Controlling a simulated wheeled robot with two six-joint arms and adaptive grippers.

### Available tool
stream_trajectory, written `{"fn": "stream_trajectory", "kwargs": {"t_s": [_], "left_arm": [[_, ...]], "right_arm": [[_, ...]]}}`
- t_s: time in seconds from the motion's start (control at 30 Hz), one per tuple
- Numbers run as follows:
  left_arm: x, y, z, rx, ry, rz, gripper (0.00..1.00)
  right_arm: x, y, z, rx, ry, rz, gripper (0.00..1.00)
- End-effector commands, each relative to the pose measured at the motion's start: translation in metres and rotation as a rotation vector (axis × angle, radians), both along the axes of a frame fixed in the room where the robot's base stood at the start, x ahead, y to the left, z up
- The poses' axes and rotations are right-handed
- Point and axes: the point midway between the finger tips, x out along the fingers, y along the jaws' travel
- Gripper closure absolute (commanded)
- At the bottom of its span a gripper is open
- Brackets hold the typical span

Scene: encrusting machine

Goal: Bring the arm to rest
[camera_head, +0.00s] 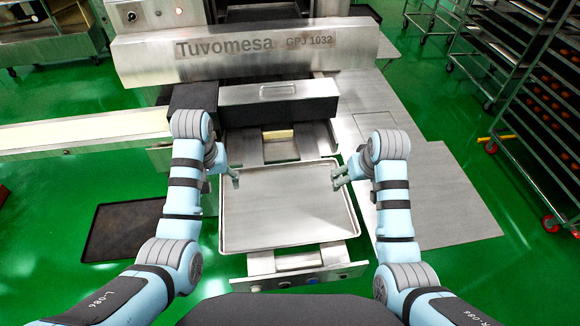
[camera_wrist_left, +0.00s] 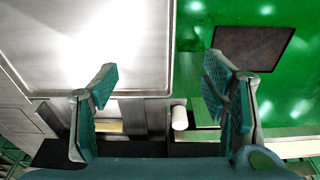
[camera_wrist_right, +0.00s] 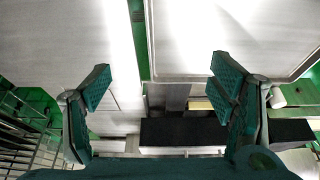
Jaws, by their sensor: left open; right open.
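My left gripper (camera_head: 232,177) is by the left edge of a flat metal tray (camera_head: 285,215) in the head view. In the left wrist view its two green-padded fingers (camera_wrist_left: 158,85) are wide apart, with nothing between them. My right gripper (camera_head: 340,180) is by the right edge of the same tray. In the right wrist view its fingers (camera_wrist_right: 160,80) are also apart and empty. The tray lies flat and empty in front of the machine (camera_head: 350,45). I cannot tell the exact gap between the fingertips and the tray rim.
A conveyor (camera_head: 85,130) runs in from the left. A dark mat-like tray (camera_head: 125,230) lies on the green floor at left. Metal plates (camera_head: 440,195) stand right of the tray. Wheeled racks (camera_head: 545,90) with trays fill the right side.

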Motion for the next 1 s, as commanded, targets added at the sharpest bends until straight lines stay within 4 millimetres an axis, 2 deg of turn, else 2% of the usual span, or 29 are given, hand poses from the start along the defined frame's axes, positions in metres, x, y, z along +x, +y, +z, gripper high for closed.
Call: {"fn": "stream_trajectory", "kwargs": {"t_s": [0.17,0.27,0.37,0.4,0.53,0.67,0.8,0.97,1.0], "left_arm": [[-0.001,0.0,-0.001,0.0,0.0,0.0,0.33],[-0.016,0.007,-0.02,0.005,-0.005,0.0,0.33],[-0.055,0.02,-0.057,0.019,-0.026,-0.01,0.33],[-0.075,0.027,-0.07,0.028,-0.037,-0.018,0.33],[-0.139,0.042,-0.096,0.059,-0.073,-0.054,0.33],[-0.192,0.05,-0.103,0.083,-0.102,-0.098,0.33],[-0.242,0.054,-0.097,0.101,-0.128,-0.151,0.33],[-0.292,0.053,-0.079,0.109,-0.155,-0.217,0.33],[-0.296,0.053,-0.083,0.109,-0.154,-0.224,0.33]], "right_arm": [[-0.001,-0.001,-0.001,-0.001,0.001,-0.001,0.23],[-0.019,-0.01,-0.018,-0.004,0.009,-0.02,0.23],[-0.063,-0.03,-0.05,-0.018,0.023,-0.058,0.23],[-0.085,-0.039,-0.062,-0.026,0.028,-0.074,0.23],[-0.154,-0.061,-0.084,-0.055,0.038,-0.104,0.23],[-0.211,-0.073,-0.09,-0.077,0.048,-0.11,0.23],[-0.263,-0.081,-0.086,-0.097,0.055,-0.104,0.23],[-0.317,-0.085,-0.071,-0.109,0.067,-0.086,0.23],[-0.321,-0.086,-0.076,-0.109,0.073,-0.084,0.23]]}}
